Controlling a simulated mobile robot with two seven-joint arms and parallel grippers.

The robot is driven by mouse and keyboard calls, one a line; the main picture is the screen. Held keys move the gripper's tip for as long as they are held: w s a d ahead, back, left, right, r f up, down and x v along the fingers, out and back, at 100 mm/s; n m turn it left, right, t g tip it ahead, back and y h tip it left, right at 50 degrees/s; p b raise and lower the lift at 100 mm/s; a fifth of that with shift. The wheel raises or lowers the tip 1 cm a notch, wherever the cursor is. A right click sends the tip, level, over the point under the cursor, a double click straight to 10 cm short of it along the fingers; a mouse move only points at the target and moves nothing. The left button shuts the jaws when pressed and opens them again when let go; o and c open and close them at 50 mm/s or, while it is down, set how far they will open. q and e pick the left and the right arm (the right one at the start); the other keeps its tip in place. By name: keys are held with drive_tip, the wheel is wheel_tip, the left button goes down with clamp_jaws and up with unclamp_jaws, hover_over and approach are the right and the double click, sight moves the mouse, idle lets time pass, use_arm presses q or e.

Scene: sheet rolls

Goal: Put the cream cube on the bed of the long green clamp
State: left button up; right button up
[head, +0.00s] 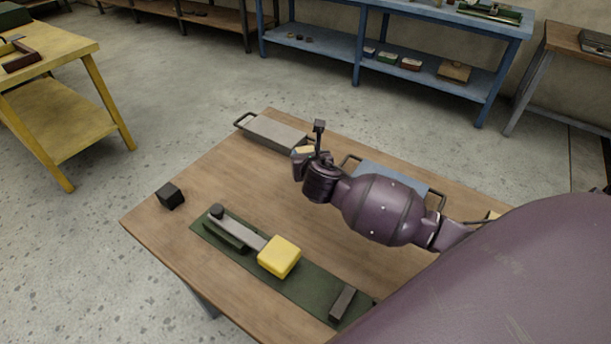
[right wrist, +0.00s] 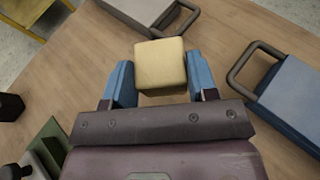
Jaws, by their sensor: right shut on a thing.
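My right gripper (head: 307,152) is shut on the cream cube (right wrist: 160,65), which sits between its two blue fingers in the right wrist view. In the head view only a small part of the cream cube (head: 305,149) shows, near the right end of the grey tray; its height above the table is hard to tell. The long green clamp (head: 318,287) lies along the near side of the table, left of and nearer than the gripper. A larger yellow block (head: 280,256) rests on it, by the grey bar. My left gripper is out of view.
A grey tray with handles (head: 272,132) lies at the table's back edge. A blue tray with handles (head: 390,174) lies partly behind my right arm. A black cube (head: 170,196) stands at the left corner. Bare wood lies between clamp and trays.

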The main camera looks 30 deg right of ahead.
drive_tip(key=shift+f, duration=1.1)
wheel_tip(320, 180, down, 4)
drive_tip(key=shift+f+b, duration=0.15)
drive_tip(key=shift+b, duration=0.7)
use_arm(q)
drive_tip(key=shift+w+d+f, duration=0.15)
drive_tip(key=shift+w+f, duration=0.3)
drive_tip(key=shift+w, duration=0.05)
use_arm(e)
drive_tip(key=o, duration=1)
drive_tip(key=shift+c, duration=0.2)
